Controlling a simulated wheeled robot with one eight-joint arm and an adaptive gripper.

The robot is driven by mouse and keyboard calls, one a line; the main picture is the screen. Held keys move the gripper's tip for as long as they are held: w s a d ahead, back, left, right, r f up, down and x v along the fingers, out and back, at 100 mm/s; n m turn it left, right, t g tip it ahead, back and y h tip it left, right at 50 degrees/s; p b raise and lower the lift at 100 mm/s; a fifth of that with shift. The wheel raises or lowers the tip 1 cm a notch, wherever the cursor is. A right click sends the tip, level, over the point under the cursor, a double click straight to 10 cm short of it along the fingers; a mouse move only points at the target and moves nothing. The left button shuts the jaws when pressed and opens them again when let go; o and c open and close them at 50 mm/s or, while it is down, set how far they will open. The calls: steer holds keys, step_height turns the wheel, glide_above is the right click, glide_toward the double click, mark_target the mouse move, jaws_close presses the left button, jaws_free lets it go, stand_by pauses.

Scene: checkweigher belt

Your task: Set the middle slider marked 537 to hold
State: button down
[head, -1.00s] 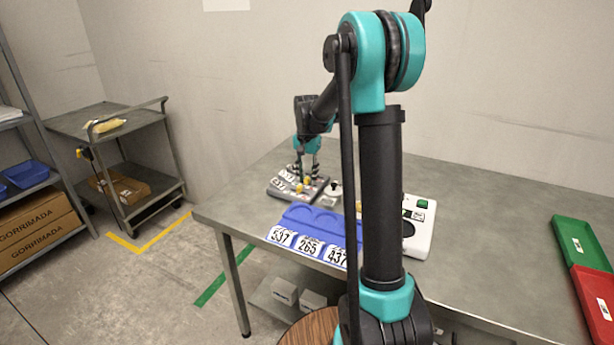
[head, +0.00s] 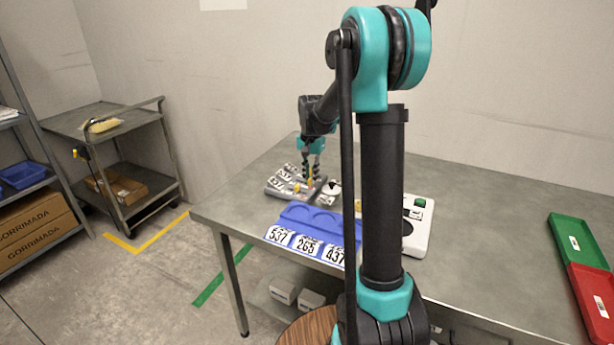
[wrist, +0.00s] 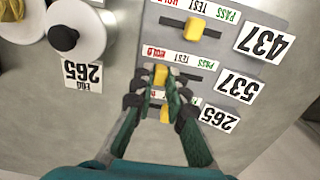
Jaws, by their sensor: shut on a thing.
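The grey slider panel (wrist: 222,62) has three rows marked 437, 537 and 265 in the wrist view. The middle slider's yellow knob (wrist: 160,74) sits at the left end of its slot, by the red HOLD label. My gripper (wrist: 161,82) is shut on this knob, its fingers partly hiding it. The 437 slider's yellow knob (wrist: 194,28) stands near TEST. The 265 slider's yellow knob (wrist: 165,113) is partly hidden between my fingers, so I cannot tell its setting. In the head view my gripper (head: 312,174) is down at the panel (head: 277,192).
A white box (head: 420,235) stands right. Green (head: 575,240) and red (head: 592,300) bins lie at the far right.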

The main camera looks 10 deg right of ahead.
steer(key=shift+s+d, duration=0.1)
steer(key=shift+d, duration=0.05)
steer(key=c, duration=1.5)
jaws_free()
steer(key=shift+c, duration=0.2)
step_height(320, 180, up, 12)
steer(key=shift+s, duration=0.1)
